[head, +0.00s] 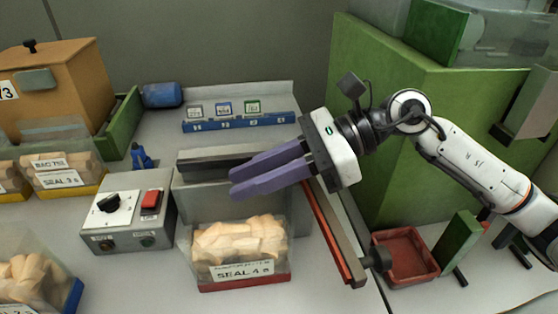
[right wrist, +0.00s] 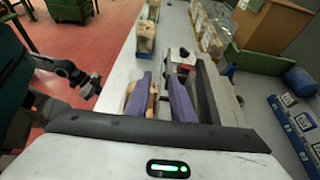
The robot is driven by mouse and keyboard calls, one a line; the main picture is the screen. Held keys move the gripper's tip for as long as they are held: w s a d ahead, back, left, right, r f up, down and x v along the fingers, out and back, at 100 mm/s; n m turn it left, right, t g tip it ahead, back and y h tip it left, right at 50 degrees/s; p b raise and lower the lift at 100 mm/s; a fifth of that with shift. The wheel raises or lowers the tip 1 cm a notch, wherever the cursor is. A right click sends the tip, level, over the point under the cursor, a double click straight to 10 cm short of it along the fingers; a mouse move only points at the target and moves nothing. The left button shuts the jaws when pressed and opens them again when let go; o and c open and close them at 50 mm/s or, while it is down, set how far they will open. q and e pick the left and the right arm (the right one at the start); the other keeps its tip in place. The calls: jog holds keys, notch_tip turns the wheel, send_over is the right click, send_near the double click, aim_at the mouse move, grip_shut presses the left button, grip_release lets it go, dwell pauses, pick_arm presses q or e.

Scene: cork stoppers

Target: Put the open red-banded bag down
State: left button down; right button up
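The red-banded bag (head: 286,279) stands on the grey table, full of pale corks behind a white label reading "SEAL 4 s". Its clear upper film spreads above the corks; the exact top edge is hard to make out. My right gripper (head: 230,183) is above and behind the bag, its two purple fingers pointing left. In the right wrist view the fingers (right wrist: 160,95) are apart, with corks showing between and beyond them. They appear clear of the bag.
A grey control box (head: 128,238) with a dial and red switch stands left of the bag. A grey sealer bar (head: 215,157) lies behind it. A blue-banded bag (head: 30,280) is front left, yellow-banded bags (head: 62,175) back left. A red tray (head: 405,258) sits right.

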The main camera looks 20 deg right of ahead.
jog(key=b+v, duration=0.2)
jog(key=v, duration=0.8)
jog(key=shift+s+d+b, duration=0.1)
jog(key=shift+d+b, duration=0.25)
jog(key=shift+d, duration=0.1)
jog(key=shift+s+d+r, duration=0.2)
jog(key=shift+d+r, duration=0.1)
jog(key=shift+d, duration=0.15)
jog(key=shift+r, duration=0.1)
